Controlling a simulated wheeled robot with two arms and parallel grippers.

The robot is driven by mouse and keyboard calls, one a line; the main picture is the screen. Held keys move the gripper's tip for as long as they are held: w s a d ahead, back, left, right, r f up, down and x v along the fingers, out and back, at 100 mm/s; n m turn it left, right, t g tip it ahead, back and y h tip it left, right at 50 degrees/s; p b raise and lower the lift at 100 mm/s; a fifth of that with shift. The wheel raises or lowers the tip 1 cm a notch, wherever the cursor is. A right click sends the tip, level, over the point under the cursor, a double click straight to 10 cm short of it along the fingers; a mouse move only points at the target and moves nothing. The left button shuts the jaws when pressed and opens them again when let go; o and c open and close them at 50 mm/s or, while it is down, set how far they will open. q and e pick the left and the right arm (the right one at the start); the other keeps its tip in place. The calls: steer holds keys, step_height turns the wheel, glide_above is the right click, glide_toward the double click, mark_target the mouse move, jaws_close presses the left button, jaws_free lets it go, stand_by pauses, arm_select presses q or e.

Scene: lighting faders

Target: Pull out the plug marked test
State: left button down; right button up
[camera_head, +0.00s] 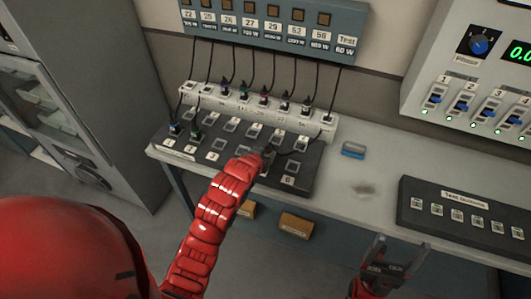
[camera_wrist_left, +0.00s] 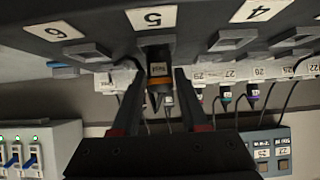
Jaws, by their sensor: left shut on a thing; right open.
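In the left wrist view, a dark plug (camera_wrist_left: 158,57) with an orange band and a small label sits at the socket marked 5. The label is too small to read. My left gripper (camera_wrist_left: 158,78) is shut on this plug, one finger on each side. In the head view my left gripper (camera_head: 263,154) is at the black socket board (camera_head: 225,172) and hides most of the plug. A cable marked Test (camera_head: 346,40) hangs from the grey panel above. My right gripper (camera_head: 394,248) is open and empty in front of the table.
A white socket strip (camera_head: 260,104) with several cabled plugs stands behind the board. Two plugs (camera_head: 175,127) (camera_head: 196,134) sit at the board's left. A blue block (camera_head: 353,150) and a test-button box (camera_head: 465,218) lie to the right. The fader console (camera_head: 475,75) stands at the back right.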

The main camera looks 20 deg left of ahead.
arm_select(q)
steer(key=shift+r, duration=0.2)
steer(key=shift+r, duration=0.3)
steer(key=shift+r+p, duration=0.85)
steer(key=shift+r, duration=1.1)
